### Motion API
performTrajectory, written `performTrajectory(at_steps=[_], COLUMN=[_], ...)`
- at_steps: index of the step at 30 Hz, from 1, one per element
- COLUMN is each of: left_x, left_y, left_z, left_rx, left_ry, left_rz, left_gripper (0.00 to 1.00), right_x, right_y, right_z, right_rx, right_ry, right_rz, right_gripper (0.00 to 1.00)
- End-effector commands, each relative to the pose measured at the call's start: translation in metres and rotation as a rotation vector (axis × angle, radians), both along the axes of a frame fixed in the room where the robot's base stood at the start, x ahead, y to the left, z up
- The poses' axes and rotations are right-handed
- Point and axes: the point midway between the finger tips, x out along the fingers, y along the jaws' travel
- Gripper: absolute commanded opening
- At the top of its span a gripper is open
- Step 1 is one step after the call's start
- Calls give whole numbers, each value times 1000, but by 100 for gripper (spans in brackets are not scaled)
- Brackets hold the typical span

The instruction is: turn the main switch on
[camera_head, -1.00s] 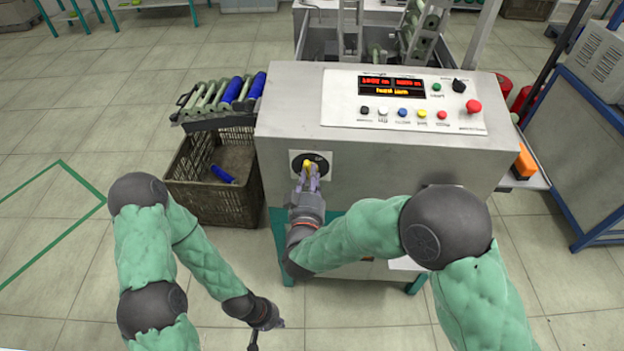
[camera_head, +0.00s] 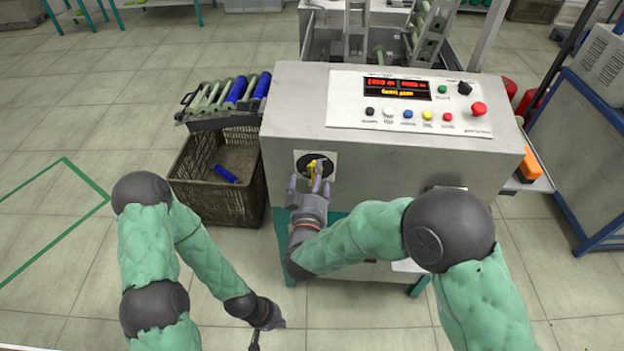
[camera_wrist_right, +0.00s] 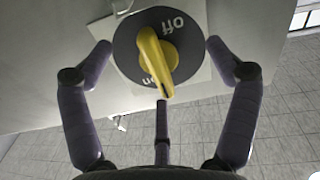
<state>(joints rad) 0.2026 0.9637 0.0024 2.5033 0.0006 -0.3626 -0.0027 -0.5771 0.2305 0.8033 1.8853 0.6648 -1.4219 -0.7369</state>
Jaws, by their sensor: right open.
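The main switch is a black dial (camera_head: 301,164) on a pale square plate on the machine's front face, with a yellow handle (camera_head: 312,169). In the right wrist view the dial (camera_wrist_right: 128,47) shows "off" at upper right and "on" at lower left. The yellow handle (camera_wrist_right: 155,60) is slightly tilted there, its narrow end pointing down beside the "on" mark. My right gripper (camera_head: 307,177) is open in front of the switch, its fingers (camera_wrist_right: 158,50) spread either side of the handle and apart from it. My left gripper (camera_head: 263,332) hangs low at the bottom; its jaw state is unclear.
The machine's top panel (camera_head: 345,108) has a lit display (camera_head: 396,88), several coloured buttons and a red knob (camera_head: 479,109). A brown crate (camera_head: 240,205) with a blue bobbin (camera_head: 227,174) stands left, below a roller rack (camera_head: 220,98). Floor at left is clear.

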Motion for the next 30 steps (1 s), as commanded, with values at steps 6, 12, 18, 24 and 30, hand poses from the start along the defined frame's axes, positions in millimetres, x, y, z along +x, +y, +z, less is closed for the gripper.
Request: performTrajectory(at_steps=[6, 12, 18, 24, 30], left_x=[0, 0, 0, 0, 0], left_y=[0, 0, 0, 0, 0], left_z=[4, 10, 15, 20, 20], left_rx=[0, 0, 0, 0, 0], left_ry=[0, 0, 0, 0, 0], left_rz=[0, 0, 0, 0, 0], left_gripper=[0, 0, 0, 0, 0], right_x=[-15, -39, -63, -84, -90], right_y=[2, 4, 5, 7, 7], right_z=[1, 2, 2, 2, 1], right_rx=[0, 0, 0, 0, 2], right_ry=[0, -1, -1, 0, -3], right_rz=[1, 1, 0, 0, -2], right_gripper=[88, 88, 88, 88, 88])
